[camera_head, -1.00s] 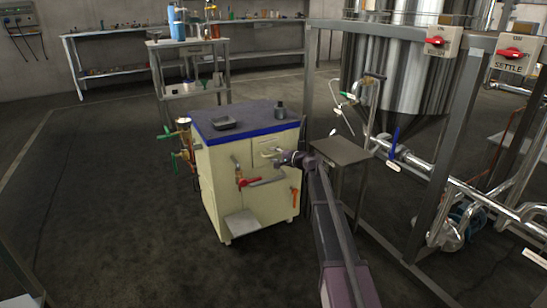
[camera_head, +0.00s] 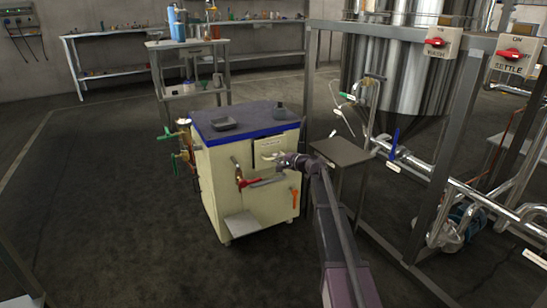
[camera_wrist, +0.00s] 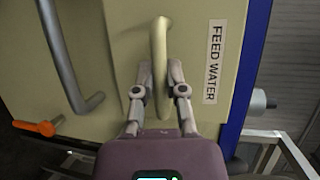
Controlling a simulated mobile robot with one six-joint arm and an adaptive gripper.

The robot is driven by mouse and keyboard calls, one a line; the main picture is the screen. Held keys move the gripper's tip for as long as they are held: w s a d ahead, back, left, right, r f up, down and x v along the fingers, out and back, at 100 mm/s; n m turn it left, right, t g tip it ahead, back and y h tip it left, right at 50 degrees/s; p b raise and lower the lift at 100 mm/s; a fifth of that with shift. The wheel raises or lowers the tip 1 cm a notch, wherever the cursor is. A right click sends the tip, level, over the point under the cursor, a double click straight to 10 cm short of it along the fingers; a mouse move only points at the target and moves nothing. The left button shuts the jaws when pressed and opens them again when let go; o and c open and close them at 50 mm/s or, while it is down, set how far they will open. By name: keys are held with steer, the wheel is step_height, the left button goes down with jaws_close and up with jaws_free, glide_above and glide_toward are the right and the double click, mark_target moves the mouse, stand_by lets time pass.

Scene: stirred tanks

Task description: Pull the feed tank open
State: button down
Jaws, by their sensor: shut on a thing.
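The feed tank is a pale yellow panel in the front of the cream, blue-topped cabinet (camera_head: 225,165). In the wrist view it carries a FEED WATER label (camera_wrist: 214,62) and a pale upright bar handle (camera_wrist: 160,40). My gripper (camera_wrist: 161,78) has one finger on each side of the handle and is shut on it. In the head view my gripper (camera_head: 280,158) is at the upper right of the cabinet front. It partly covers the handle there.
A grey bar (camera_wrist: 68,60) and an orange lever (camera_wrist: 38,127) are beside the handle. A small grey-topped stand (camera_head: 341,151) is close to the right of my arm, with a steel frame and pipes beyond. Floor left of the cabinet is clear.

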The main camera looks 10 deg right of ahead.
steer(key=s+d, duration=0.4)
steer(key=s, duration=0.7)
steer(key=shift+s, duration=0.4)
steer(key=c, duration=0.7)
jaws_free()
steer(key=shift+a, duration=0.1)
steer(key=shift+s, duration=0.1)
